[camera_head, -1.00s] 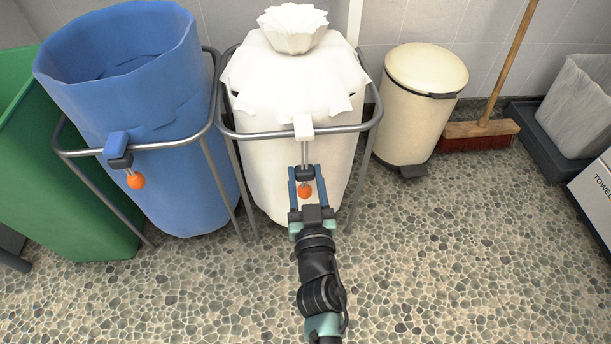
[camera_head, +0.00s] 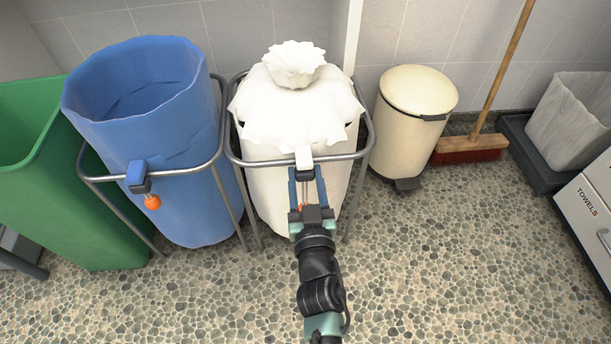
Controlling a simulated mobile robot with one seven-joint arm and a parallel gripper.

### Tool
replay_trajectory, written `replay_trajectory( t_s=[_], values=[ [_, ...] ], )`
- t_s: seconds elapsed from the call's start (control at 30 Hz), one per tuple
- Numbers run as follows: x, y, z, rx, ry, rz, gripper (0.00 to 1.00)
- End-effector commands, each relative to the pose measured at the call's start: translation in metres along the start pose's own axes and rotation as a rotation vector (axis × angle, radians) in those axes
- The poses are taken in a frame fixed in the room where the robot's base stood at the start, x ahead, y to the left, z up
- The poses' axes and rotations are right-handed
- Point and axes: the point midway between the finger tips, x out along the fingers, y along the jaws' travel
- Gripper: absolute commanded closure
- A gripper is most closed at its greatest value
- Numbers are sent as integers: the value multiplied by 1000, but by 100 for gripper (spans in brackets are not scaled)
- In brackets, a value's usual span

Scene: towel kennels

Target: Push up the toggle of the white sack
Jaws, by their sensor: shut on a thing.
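The white sack (camera_head: 268,185) hangs in a metal ring stand, its top gathered into a ruffled bunch (camera_head: 294,64). A white tab (camera_head: 303,157) sits at the front of the ring. The dark toggle (camera_head: 304,174) is directly below the tab, apparently against it. My gripper (camera_head: 306,174) reaches up from below with its blue fingers on either side of the toggle, shut on it. The cord end's orange ball (camera_head: 303,207) is mostly hidden by the gripper.
At left, the blue sack (camera_head: 185,190) hangs in its own stand (camera_head: 100,177), with an orange-ended toggle (camera_head: 138,184). A green bin (camera_head: 80,210) is farther left. A cream pedal bin (camera_head: 412,125), broom (camera_head: 470,148) and towel cabinet (camera_head: 590,205) are at right. The pebbled floor in front is clear.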

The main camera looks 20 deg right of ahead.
Motion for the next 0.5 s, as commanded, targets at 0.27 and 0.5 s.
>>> replay_trajectory(
  t_s=[0.27, 0.5],
  values=[
    [-1, 0, 0, 0, -2, -1, 100],
    [-1, 0, 0, 0, -2, 0, 25]
  ],
)
